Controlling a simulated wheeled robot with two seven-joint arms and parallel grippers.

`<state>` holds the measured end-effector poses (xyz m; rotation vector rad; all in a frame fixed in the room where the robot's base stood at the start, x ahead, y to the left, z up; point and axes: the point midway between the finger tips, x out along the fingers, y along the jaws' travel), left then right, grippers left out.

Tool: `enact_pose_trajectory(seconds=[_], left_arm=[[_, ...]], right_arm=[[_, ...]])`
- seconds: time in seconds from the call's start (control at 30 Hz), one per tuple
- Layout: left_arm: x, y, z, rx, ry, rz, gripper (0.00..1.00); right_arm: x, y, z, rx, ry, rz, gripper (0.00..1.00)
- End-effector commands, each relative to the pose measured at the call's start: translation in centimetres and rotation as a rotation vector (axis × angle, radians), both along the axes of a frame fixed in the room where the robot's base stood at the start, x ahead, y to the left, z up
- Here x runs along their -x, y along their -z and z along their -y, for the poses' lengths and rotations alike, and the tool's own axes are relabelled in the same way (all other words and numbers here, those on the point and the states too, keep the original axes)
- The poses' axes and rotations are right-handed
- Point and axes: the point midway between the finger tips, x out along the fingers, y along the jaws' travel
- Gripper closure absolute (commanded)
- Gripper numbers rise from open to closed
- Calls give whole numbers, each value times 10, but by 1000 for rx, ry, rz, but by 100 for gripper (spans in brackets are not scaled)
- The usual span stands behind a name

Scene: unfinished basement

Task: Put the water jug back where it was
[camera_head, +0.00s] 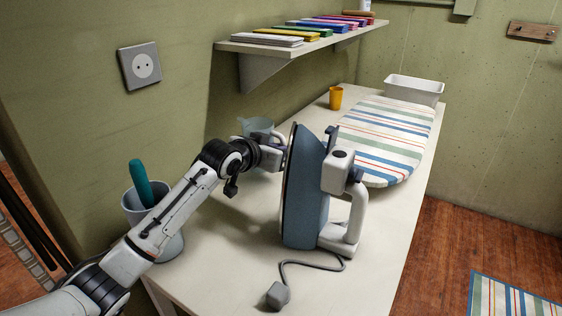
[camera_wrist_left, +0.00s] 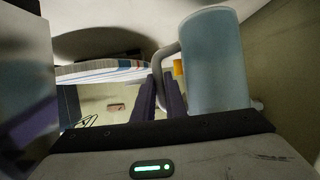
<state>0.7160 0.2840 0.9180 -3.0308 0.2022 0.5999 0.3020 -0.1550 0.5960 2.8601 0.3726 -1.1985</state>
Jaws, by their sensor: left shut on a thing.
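The light-blue translucent water jug (camera_head: 255,124) shows behind my left wrist in the head view, on the wall side of the table, partly hidden by the arm. In the left wrist view the jug (camera_wrist_left: 213,62) fills the right side, and its handle (camera_wrist_left: 160,62) runs down to the dark fingers. My left gripper (camera_head: 275,147) is shut on the handle; in the wrist view its fingers (camera_wrist_left: 157,96) meet beside the jug. The head view hides the fingertips behind the iron. I cannot tell whether the jug touches the table. My right gripper is not in view.
A blue iron (camera_head: 305,200) stands upright close beside the gripper, its cord in front. A grey pot (camera_head: 168,240) holds a teal-handled thing. Behind are a striped ironing board (camera_head: 385,140), orange cup (camera_head: 336,97) and white bin (camera_head: 414,91). A wall shelf (camera_head: 262,47) hangs above. The front table is mostly clear.

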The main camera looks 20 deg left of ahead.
Motion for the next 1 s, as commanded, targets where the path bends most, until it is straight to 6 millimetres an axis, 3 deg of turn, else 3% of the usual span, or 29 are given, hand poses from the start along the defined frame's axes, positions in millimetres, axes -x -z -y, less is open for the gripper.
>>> enact_pose_trajectory(seconds=[0.2, 0.6, 0.63, 0.73, 1.0], left_arm=[[0, 29, 0, -1, 0, 1, 100], [0, 33, 0, -1, 0, 2, 100], [0, 36, 0, 0, 0, -2, 87], [0, 36, 0, 0, 1, -2, 70], [0, 35, 0, 0, 1, -2, 70]], right_arm=[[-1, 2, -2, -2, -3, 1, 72], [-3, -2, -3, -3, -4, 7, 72], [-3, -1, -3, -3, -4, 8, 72], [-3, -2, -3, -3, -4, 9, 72], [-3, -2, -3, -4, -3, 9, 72]])
